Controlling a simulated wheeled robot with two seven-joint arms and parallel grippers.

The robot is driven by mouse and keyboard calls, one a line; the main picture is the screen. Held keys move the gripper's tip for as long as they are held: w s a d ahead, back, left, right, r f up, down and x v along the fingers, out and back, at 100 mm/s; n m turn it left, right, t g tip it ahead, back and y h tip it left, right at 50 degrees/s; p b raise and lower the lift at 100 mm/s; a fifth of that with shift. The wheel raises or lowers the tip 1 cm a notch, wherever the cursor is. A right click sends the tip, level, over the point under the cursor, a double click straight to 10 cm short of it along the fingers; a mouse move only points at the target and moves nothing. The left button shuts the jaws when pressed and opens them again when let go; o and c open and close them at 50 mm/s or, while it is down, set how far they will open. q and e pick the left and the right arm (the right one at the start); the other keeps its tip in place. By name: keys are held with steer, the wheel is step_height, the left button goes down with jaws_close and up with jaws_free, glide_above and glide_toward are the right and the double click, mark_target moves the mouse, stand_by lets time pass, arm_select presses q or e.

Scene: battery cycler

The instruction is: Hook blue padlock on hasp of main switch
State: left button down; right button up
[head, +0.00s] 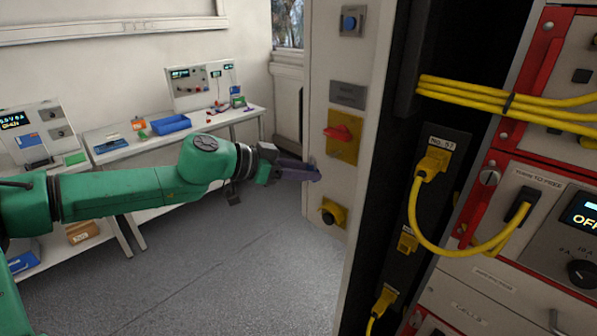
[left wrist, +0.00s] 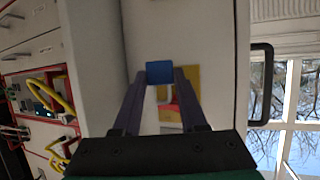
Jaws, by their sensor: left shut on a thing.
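My left gripper (head: 316,174) reaches in from the left and is close to the light panel, just below and left of the main switch. The switch (head: 341,136) has a red handle on a yellow plate. In the left wrist view, the gripper's purple fingers (left wrist: 159,76) are shut on the blue padlock (left wrist: 159,70). A pale shackle shows just below its body, in front of the switch's yellow plate (left wrist: 191,82). The padlock is hard to make out in the head view. I cannot tell the hasp clearly, or whether the shackle touches it. My right gripper is not in view.
Below the switch, a yellow fitting with a black round part (head: 333,212) sticks out from the panel. Yellow cables (head: 500,98) and a red-framed rack stand at right. Benches with instruments (head: 200,85) stand at the back left. Grey floor (head: 230,270) lies open below my arm.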

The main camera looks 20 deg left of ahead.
arm_select(q)
steer(key=b, duration=0.1)
steer(key=w+b, duration=0.1)
steer(key=w+d+b, duration=0.1)
steer(key=shift+w+d+f, duration=0.1)
steer(key=shift+w+f, duration=0.1)
steer(key=shift+f, duration=0.05)
steer(key=shift+w+d+b, duration=0.35)
steer(key=shift+w+b, duration=0.55)
steer(key=shift+w+d+b, duration=0.3)
steer(key=shift+w+b, duration=0.05)
steer(key=shift+w, duration=0.4)
steer(key=shift+w+d+b, duration=0.25)
steer(key=shift+w+b, duration=0.05)
steer(key=shift+w, duration=0.4)
steer(key=shift+w+d+f+b, duration=0.1)
steer(key=shift+f+b, duration=0.3)
